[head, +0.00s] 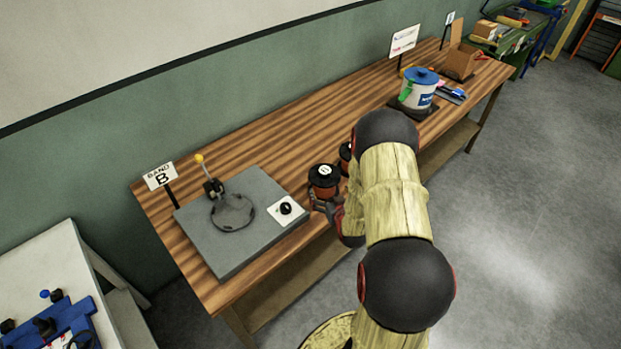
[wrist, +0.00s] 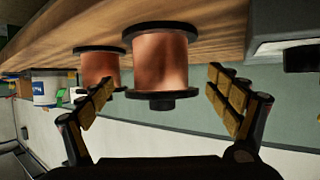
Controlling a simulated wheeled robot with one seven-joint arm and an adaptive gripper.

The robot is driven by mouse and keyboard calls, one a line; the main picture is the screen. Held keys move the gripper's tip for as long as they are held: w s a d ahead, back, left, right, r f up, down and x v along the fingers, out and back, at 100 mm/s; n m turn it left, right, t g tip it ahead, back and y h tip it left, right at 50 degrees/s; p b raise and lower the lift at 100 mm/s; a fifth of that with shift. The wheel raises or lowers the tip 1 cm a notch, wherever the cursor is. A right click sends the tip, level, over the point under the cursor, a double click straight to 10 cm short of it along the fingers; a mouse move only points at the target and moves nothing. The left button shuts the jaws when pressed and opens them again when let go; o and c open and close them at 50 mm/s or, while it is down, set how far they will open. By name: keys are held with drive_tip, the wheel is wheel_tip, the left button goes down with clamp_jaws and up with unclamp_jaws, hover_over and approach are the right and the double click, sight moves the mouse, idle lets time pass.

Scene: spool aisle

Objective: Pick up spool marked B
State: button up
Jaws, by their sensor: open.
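Two copper-wound spools with black flanges stand on the wooden workbench (head: 290,108). The nearer spool (head: 323,180) has a white round label on top, too small to read for certain. The other spool (head: 345,152) is mostly hidden behind my arm. In the wrist view, which looks upside down, the nearer spool (wrist: 160,62) is in front of the gap between my fingers, and the other spool (wrist: 98,68) is to its left, beyond the left finger. My gripper (wrist: 162,88) is open, its fingers spread wider than the nearer spool, and holds nothing.
A grey plate (head: 245,250) with a round dark pad, lever and dial lies left of the spools, by a "BAND B" sign (head: 160,176). A white tub with blue lid (head: 420,90) and a cardboard box (head: 461,62) stand farther along the bench.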

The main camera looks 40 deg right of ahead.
drive_tip(key=shift+f, duration=0.2)
drive_tip(key=x, duration=0.2)
drive_tip(key=shift+w+d+f, duration=0.1)
drive_tip(key=shift+w, duration=0.15)
drive_tip(key=x, duration=0.3)
drive_tip(key=b+x, duration=0.1)
drive_tip(key=x, duration=0.1)
drive_tip(key=shift+w+r, duration=0.2)
drive_tip(key=shift+r, duration=0.2)
drive_tip(key=shift+c, duration=1.2)
drive_tip(key=c, duration=1.9)
drive_tip(key=shift+r, duration=0.1)
